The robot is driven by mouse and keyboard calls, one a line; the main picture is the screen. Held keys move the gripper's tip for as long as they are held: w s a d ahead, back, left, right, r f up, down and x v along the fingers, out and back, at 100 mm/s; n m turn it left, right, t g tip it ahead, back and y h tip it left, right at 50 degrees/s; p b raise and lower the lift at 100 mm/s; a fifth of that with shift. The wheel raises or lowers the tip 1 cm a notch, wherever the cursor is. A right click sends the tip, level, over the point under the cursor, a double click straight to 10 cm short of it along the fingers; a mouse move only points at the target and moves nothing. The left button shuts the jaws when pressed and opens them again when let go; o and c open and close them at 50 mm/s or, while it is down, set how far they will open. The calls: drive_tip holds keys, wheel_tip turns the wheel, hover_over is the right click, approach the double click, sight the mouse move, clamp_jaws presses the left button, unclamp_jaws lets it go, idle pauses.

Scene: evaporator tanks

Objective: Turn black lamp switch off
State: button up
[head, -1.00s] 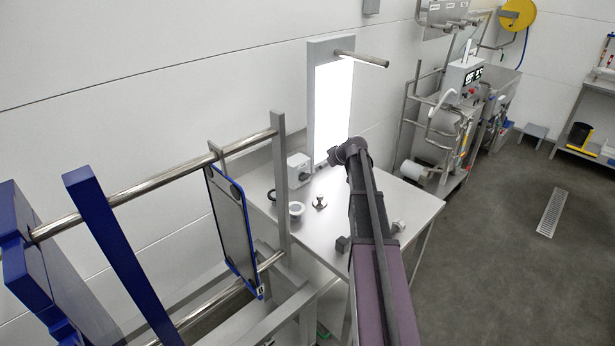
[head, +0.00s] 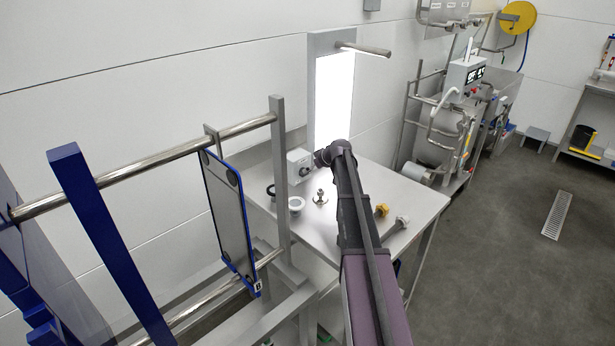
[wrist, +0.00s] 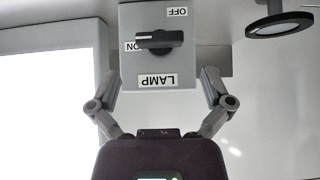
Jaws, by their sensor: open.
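The black lamp switch (wrist: 160,40) is a rotary knob on a grey box (wrist: 130,18) labelled LAMP, ON and OFF, upside down in the wrist view. The knob's bar lies level, with one end at the ON label. The lit lamp panel (head: 333,100) stands behind the table, and the box also shows in the head view (head: 298,158). My gripper (wrist: 160,80) is open and empty. Its fingers stand wide, one on each side of the box's lower end, short of the knob. In the head view my gripper (head: 322,157) is just right of the box, and the knob is mostly hidden.
The metal table (head: 420,197) holds a small fitting (head: 320,197), a white-rimmed cup (head: 296,204) and a yellow-ended part (head: 381,210). A rack with rails (head: 279,180) and a hanging blue-edged board (head: 228,215) stands left. A rod (head: 365,49) juts from the panel top.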

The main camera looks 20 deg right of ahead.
drive_tip(key=shift+b+x, duration=1.2)
drive_tip(key=shift+x, duration=0.9)
drive_tip(key=c, duration=1)
